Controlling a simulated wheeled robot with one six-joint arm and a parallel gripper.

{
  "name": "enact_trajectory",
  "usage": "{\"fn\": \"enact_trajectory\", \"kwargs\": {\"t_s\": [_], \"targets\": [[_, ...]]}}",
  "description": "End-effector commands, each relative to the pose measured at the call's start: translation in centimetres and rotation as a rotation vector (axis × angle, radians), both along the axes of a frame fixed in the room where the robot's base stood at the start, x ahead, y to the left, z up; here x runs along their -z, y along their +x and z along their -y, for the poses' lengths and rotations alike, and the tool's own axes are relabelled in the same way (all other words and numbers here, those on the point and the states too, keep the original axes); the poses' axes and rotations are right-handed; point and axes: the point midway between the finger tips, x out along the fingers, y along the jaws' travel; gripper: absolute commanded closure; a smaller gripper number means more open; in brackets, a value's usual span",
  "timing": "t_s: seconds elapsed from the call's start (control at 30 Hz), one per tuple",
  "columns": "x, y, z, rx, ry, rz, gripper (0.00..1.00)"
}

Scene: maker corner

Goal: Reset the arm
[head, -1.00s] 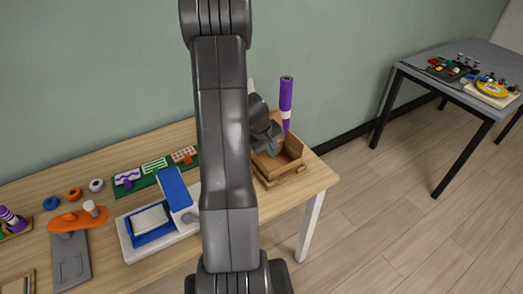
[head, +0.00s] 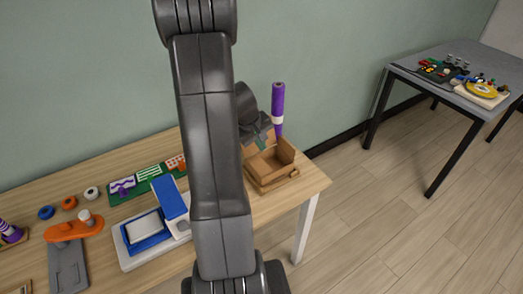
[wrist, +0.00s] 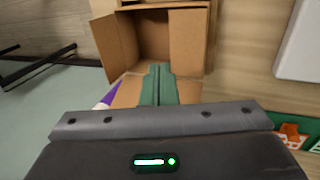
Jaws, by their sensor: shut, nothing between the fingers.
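My gripper (wrist: 158,85) is shut and empty in the wrist view. Its green fingers lie together, over or close to the near flap of an open cardboard box (wrist: 185,45); I cannot tell whether they touch. In the head view the box (head: 268,173) stands at the right end of the wooden table. My wrist is at its far side there, and the fingertips are hard to make out. My dark grey arm rises across the middle of that view and hides part of the table.
A purple and white cylinder (head: 278,105) stands upright behind the box. A blue and white device (head: 150,230), a green board (head: 125,191) and an orange and grey tool (head: 70,229) are left of my arm. A grey table (head: 415,88) is at far right, with bare floor between.

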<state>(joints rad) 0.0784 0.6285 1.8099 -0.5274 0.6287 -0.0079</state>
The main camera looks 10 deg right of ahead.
Motion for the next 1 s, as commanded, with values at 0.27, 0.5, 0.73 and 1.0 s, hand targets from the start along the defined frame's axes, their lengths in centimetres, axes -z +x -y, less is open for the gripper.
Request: {"fn": "enact_trajectory", "kwargs": {"t_s": [0.27, 0.5, 0.73, 1.0], "targets": [[-5.6, 0.0, 0.0, 0.0, 0.0, 0.003, 1.0], [-7.6, 0.0, 0.0, 0.0, 0.0, 0.0, 1.0], [-7.7, 0.0, 0.0, -0.001, 0.001, -0.002, 1.0], [-6.8, 0.0, 0.0, 0.0, 0.0, -0.005, 1.0]]}}
